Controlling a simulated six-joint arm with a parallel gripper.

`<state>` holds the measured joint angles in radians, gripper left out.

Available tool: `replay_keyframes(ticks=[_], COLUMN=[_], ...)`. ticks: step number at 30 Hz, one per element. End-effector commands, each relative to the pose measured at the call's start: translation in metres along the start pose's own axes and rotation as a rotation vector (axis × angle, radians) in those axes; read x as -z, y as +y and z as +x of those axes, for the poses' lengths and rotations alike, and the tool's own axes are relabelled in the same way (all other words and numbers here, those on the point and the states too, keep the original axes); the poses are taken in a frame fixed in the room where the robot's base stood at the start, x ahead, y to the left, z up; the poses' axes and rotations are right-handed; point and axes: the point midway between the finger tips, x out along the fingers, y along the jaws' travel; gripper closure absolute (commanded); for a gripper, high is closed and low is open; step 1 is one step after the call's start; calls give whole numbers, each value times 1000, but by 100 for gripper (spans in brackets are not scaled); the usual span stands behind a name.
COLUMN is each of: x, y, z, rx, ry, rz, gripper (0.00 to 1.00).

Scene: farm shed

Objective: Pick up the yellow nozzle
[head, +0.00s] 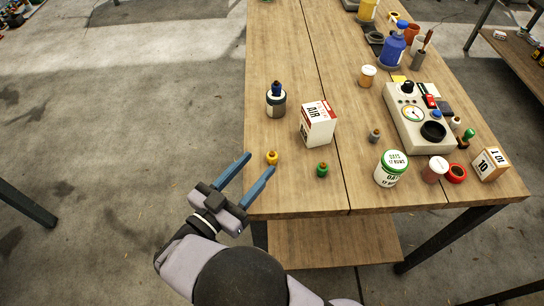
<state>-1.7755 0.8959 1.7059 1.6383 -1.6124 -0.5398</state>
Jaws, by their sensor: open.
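The yellow nozzle (272,158) stands on the wooden table (345,190) near its front left corner. It is small, with a darker top. My gripper (260,163) is open, with two blue fingers pointing up and right toward the nozzle. The nozzle shows just beyond and between the fingertips. I cannot tell whether a finger touches it or how high the fingers are above the table. Nothing is seen held between the fingers.
A green nozzle (322,170) stands right of the yellow one. Behind are a white AIR box (318,124) and a dark jar with a blue top (276,103). A grey nozzle (375,136), a green-lidded jar (391,169) and a gauge panel (404,100) stand further right.

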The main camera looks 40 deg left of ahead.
Motion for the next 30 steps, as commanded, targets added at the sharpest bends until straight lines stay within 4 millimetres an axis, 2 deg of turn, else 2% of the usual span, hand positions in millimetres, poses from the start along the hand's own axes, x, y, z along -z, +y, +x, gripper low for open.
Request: replay_keyframes(ticks=[1,5,10,16,22,30], x=[-8,-15,-15,-15,-15,-15], y=[0,0,0,0,0,2], z=[0,0,5,20,25,55], rx=[0,0,-1,-1,-1,-3], ry=[0,0,-1,-1,-1,-1], rz=[-2,0,1,1,2,0], gripper=[56,56,56,56,56,56])
